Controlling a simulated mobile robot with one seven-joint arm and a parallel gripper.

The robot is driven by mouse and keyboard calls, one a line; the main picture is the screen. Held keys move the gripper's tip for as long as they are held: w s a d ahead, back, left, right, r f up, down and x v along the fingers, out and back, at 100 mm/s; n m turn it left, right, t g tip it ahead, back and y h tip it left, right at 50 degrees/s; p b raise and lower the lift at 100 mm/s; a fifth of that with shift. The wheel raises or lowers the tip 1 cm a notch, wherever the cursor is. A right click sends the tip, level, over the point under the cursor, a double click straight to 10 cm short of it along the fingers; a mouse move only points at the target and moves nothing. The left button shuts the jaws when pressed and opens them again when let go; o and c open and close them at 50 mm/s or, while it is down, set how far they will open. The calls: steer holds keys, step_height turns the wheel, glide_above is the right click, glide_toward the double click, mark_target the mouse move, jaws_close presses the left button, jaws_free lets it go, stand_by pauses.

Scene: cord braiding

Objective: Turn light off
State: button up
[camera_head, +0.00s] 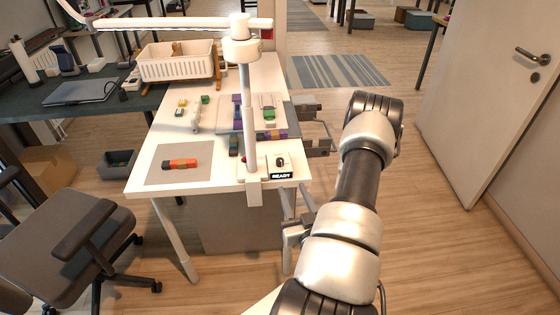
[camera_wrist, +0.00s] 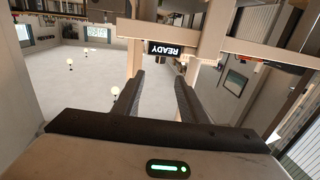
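A white lamp stands at the table's front right, with a long horizontal bar (camera_head: 180,23) on an upright post (camera_head: 246,110). I cannot tell clearly whether it is lit. A black READY sign (camera_head: 281,176) sits at the table's front edge, with a small dark knob or switch (camera_head: 280,161) on a pale plate behind it. In the wrist view the READY sign (camera_wrist: 165,49) appears upside down, just beyond my gripper (camera_wrist: 160,76). Its two dark fingers are apart with nothing between them.
The white table (camera_head: 137,183) holds a white basket (camera_head: 178,62), an orange and dark block row (camera_head: 180,164) on a grey mat, and several coloured pieces. Grey fixtures (camera_head: 318,148) stick out at its right edge. An office chair (camera_head: 60,235) stands left; floor is free right.

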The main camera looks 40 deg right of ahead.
mark_target(281, 163)
steer(key=p+x, duration=0.1)
steer(key=x, duration=1.4)
jaws_close()
